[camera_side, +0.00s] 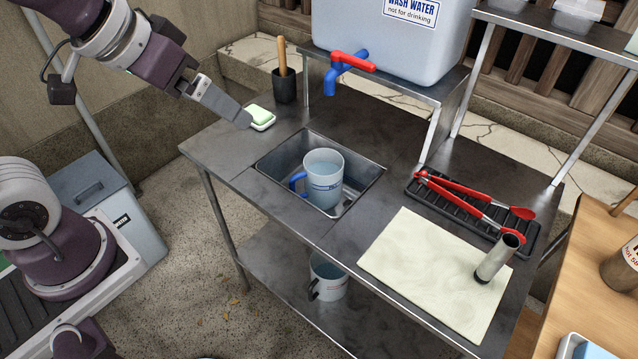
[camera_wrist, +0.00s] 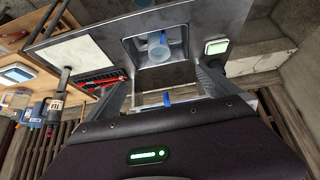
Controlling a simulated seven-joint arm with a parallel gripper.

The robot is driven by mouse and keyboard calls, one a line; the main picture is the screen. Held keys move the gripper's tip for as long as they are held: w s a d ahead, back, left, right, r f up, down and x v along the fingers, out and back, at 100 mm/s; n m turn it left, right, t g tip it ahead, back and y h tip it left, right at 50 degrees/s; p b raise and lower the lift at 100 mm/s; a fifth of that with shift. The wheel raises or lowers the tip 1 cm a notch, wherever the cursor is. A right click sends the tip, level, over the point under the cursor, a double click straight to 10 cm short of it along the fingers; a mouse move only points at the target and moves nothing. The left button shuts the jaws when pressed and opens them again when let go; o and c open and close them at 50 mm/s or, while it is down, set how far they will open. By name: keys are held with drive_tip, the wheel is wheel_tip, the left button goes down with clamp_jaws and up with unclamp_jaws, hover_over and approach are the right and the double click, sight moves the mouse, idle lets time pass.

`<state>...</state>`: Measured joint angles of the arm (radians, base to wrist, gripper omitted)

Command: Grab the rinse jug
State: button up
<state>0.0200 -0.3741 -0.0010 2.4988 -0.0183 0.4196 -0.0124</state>
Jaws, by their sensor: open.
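The rinse jug (camera_side: 323,180) is a clear, bluish jug with a blue handle on its left side. It stands upright in the metal sink basin (camera_side: 370,180) under the blue tap, and looks to hold water. It also shows in the wrist view (camera_wrist: 157,47), in the basin at the top middle. My gripper (camera_side: 246,122) is to the left of the jug and higher, close to the soap dish in the picture, and apart from the jug. In the wrist view its two fingers (camera_wrist: 163,88) are spread wide with nothing held between them.
A wash-water tank (camera_side: 390,45) with a blue and red tap (camera_side: 345,70) stands behind the sink. A soap dish (camera_side: 260,118) and a brush holder (camera_side: 285,85) are at left. Red tongs (camera_side: 470,200) lie on a black rack. Another jug (camera_side: 328,278) stands on the lower shelf.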

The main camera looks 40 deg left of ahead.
drive_tip(key=w+d+f+t, duration=0.1)
drive_tip(key=w+f, duration=0.6)
drive_tip(key=w, duration=0.4)
drive_tip(key=t, duration=0.2)
hover_over(312, 177)
drive_tip(key=s, duration=0.2)
wheel_tip(312, 177, down, 13)
drive_tip(key=f, duration=0.2)
drive_tip(key=s+f+t, duration=0.1)
drive_tip(key=f, duration=0.2)
drive_tip(key=f+t, duration=0.1)
drive_tip(key=f, duration=0.2)
drive_tip(key=shift+s+a+f, duration=0.1)
drive_tip(key=shift+s+f, duration=0.15)
drive_tip(key=shift+s, duration=0.15)
drive_tip(key=x, duration=0.5)
drive_tip(key=shift+r, duration=0.15)
drive_tip(key=shift+t, duration=0.3)
drive_tip(key=c, duration=2)
